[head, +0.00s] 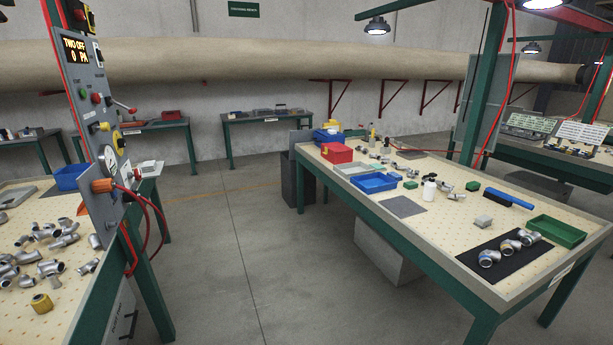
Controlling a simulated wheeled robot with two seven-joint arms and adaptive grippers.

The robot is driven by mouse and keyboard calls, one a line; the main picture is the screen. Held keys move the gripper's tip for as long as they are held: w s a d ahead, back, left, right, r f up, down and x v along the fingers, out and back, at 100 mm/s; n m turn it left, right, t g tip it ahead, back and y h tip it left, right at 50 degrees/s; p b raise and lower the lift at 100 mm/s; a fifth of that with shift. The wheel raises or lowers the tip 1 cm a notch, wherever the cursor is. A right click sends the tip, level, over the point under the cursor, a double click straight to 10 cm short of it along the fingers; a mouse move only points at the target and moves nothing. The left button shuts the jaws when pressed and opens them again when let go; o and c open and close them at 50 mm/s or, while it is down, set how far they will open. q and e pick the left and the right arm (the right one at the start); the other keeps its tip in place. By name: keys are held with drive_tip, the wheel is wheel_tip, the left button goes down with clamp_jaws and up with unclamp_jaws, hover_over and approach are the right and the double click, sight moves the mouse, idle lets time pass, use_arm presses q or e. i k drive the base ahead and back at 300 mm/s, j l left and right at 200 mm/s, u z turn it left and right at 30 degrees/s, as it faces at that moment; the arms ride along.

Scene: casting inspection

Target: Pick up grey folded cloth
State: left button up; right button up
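A small light-grey, block-like item (483,222) lies on the right workbench, left of the green tray and behind the black mat. It may be the grey folded cloth, but it is too small to tell. A flat dark-grey square (403,206) lies near the bench's left edge, in front of the blue tray. I cannot tell whether it is cloth or a plate. Neither of my grippers is in view.
The right workbench (450,262) also holds a black mat (484,268) with metal fittings, a green tray (556,232), a blue brush (509,200) and a red box (337,153). The left bench has many loose fittings and a control panel (97,120). Floor (240,240) between the benches is clear.

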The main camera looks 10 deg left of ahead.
sight(148, 166)
drive_tip(key=i+j+u, duration=0.1)
drive_tip(key=i+u, duration=0.95)
drive_tip(key=i+l+u, duration=0.25)
drive_tip(key=i, duration=0.25)
drive_tip(key=i+l+u, duration=0.1)
drive_tip(key=i+u, duration=0.3)
drive_tip(key=i+l+u, duration=0.15)
drive_tip(key=i+u, duration=0.25)
drive_tip(key=i+l+u, duration=0.25)
drive_tip(key=u, duration=0.15)
drive_tip(key=i+l+u, duration=0.25)
drive_tip(key=l+u, duration=0.15)
drive_tip(key=i+l+u, duration=0.2)
drive_tip(key=l+u, duration=0.15)
drive_tip(key=l, duration=0.3)
drive_tip(key=i+l+u, duration=0.2)
drive_tip(key=l, duration=0.15)
